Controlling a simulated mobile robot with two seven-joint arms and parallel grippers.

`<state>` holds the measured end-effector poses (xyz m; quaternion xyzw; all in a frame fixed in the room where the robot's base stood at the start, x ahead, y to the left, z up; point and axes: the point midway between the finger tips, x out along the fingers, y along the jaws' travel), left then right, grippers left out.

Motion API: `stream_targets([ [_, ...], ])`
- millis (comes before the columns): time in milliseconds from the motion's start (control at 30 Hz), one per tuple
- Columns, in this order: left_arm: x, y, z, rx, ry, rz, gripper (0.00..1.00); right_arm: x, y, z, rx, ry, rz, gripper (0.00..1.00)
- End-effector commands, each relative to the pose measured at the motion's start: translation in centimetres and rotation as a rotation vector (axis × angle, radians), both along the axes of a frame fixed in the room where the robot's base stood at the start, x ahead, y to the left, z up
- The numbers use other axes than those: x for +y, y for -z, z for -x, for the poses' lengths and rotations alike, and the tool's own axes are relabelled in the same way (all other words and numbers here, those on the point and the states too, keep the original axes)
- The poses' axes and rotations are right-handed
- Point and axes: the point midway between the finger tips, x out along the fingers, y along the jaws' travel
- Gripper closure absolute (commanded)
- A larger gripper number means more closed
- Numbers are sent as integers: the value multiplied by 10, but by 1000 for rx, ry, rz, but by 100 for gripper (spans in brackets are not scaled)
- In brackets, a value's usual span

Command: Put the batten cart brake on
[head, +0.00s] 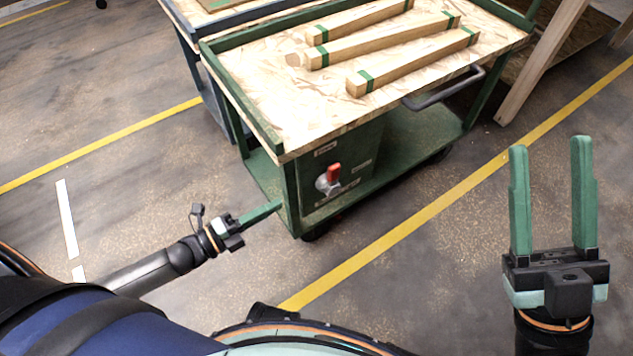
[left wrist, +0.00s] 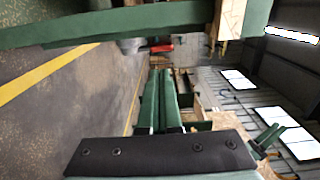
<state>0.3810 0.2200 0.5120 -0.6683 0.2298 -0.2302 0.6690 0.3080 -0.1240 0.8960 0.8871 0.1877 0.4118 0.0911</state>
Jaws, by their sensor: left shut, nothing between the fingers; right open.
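The green batten cart (head: 290,205) stands in front of me with a chipboard top. On its near panel is a round silver switch plate (head: 322,184) with a red brake handle (head: 333,173), which points up in the head view. In the left wrist view the red handle (left wrist: 162,48) shows beyond my fingers, partly behind a green bar. My left gripper (head: 280,203) is shut and empty, beside the cart's near left corner post and left of the handle, apart from it. In the left wrist view its fingers (left wrist: 161,88) lie together. My right gripper (head: 548,143) is open and empty, right of the cart.
Several battens (head: 385,45) with green bands lie on the cart top. A grey push handle (head: 445,92) sticks out from its right side. Another cart (head: 222,18) stands behind. A wooden leg (head: 545,62) stands at the right. The floor around the yellow line (head: 400,231) is clear.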

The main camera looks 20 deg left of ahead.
Motion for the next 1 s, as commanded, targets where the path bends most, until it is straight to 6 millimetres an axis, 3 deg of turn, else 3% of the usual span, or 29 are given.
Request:
stream_targets([
  [300, -43, 2, -55, -4, 1, 3, 100, 1, 22, -1, 19, -19, -17, 50],
  [500, -63, 2, -81, -3, 1, 1, 100, 3, 34, -2, 31, -27, -14, 50],
  [700, -73, 1, -93, 0, 0, 1, 100, 4, 39, -2, 30, -26, -4, 50],
  [1000, -74, 0, -95, 1, 0, 1, 100, 5, 39, -2, 28, -26, -2, 50],
])
